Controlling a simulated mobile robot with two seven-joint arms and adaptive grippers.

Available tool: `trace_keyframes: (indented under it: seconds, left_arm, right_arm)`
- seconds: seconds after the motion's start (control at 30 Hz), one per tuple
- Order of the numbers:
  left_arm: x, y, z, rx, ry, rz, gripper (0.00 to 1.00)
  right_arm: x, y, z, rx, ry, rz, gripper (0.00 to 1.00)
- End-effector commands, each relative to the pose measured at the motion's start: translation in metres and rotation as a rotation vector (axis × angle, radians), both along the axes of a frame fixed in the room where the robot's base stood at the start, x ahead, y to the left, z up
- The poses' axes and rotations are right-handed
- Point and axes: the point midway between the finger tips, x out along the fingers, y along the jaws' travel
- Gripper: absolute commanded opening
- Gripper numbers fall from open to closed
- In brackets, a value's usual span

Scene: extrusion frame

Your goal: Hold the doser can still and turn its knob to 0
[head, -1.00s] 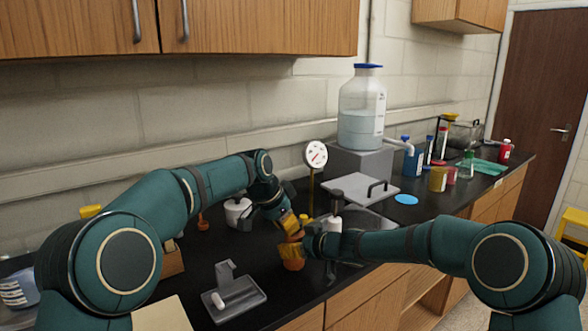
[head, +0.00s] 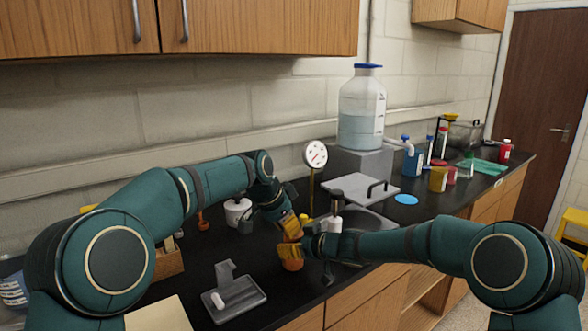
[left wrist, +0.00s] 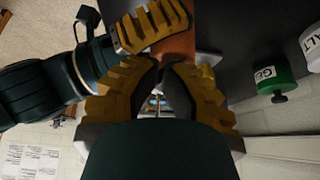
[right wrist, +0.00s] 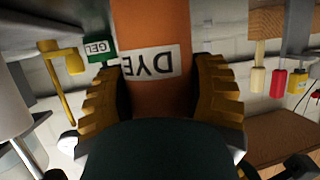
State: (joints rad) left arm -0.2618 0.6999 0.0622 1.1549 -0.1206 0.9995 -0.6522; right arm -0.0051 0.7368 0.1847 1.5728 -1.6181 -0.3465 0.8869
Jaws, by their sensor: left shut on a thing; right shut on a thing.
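The doser can (head: 293,265) is orange and stands near the counter's front edge. In the right wrist view its body (right wrist: 152,100) carries a white "DYE" label that appears upside down. My right gripper (head: 290,251) is shut around the can's body, a finger on each side. My left gripper (head: 292,226) is just above it, shut at the can's top on the knob. In the left wrist view the left fingers (left wrist: 163,68) meet beside the orange can (left wrist: 179,46). The knob and its scale are hidden by the fingers, so the setting cannot be read.
A grey tray stand (head: 234,298) is left of the can. A white pot (head: 238,212) and a dial gauge (head: 315,154) are behind. A sink and a balance-like grey plate (head: 360,188) are at right. A green GEL can (left wrist: 272,76) stands nearby.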

Motion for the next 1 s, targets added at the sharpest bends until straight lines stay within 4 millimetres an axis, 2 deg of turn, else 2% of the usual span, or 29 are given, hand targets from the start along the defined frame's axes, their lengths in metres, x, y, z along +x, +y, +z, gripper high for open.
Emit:
trace_keyframes:
  seconds: [0.17,0.63,1.0]
  left_arm:
    - [-0.001,0.001,0.006,0.001,0.002,0.0,0.0]
    - [-0.001,0.0,0.055,0.002,0.001,0.001,0.0]
    - [-0.002,0.0,0.059,0.003,0.003,0.002,0.0]
  right_arm:
    - [0.001,0.0,0.001,0.001,-0.002,-0.002,0.18]
    - [0.001,-0.002,0.001,0.0,0.0,-0.005,0.18]
    - [0.001,-0.002,0.0,0.0,0.0,-0.005,0.18]
